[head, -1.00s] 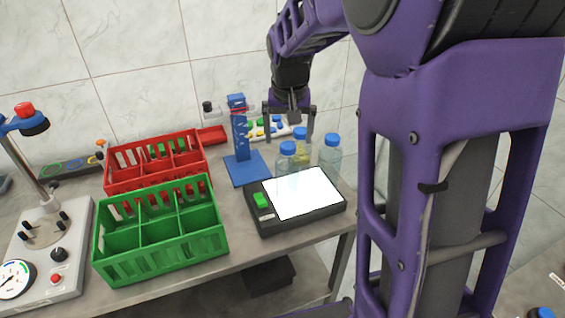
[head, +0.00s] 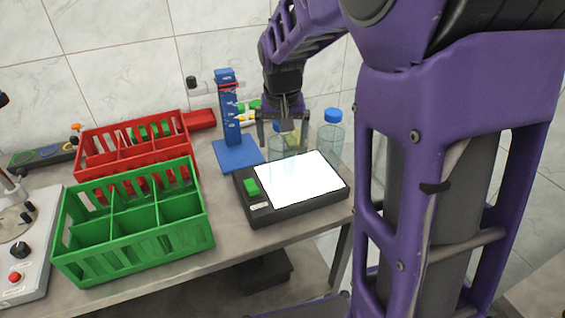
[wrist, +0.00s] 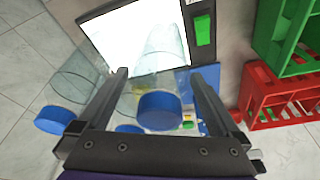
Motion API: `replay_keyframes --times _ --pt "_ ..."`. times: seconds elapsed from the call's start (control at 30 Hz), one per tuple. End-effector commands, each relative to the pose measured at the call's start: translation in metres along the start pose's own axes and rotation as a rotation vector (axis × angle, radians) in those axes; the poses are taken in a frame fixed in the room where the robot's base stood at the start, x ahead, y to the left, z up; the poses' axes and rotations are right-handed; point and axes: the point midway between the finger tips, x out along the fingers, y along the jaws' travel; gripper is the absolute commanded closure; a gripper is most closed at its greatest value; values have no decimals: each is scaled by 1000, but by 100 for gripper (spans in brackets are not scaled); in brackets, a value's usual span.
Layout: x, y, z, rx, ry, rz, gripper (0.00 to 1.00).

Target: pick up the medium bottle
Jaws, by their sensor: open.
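Clear, blue-capped bottles stand behind the light pad. My gripper (head: 283,143) is open and points down over the left clear bottle (head: 279,155). In the wrist view this bottle's blue cap (wrist: 158,108) lies between my open fingers, with a gap on each side. A wider-looking clear bottle (head: 331,140) stands to the right; its cap (wrist: 55,120) is outside my fingers in the wrist view. A third bottle with yellowish contents (head: 294,138) is mostly hidden behind my gripper. I cannot tell for sure which bottle is the medium one.
The black pad with a bright white top (head: 300,180) lies just in front of the bottles. A blue stand (head: 230,120) rises close to the left. Green (head: 135,245) and red (head: 130,170) divided crates stand farther left. The table's right edge is near the bottles.

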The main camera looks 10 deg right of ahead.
Motion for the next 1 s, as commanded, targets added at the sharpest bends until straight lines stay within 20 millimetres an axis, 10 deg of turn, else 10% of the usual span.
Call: replay_keyframes --times 0.3,0.83,1.0 --pt "7 -1 4 0 1 -1 0" --pt "7 -1 3 0 1 -1 95" --pt "6 -1 2 0 4 -2 100"
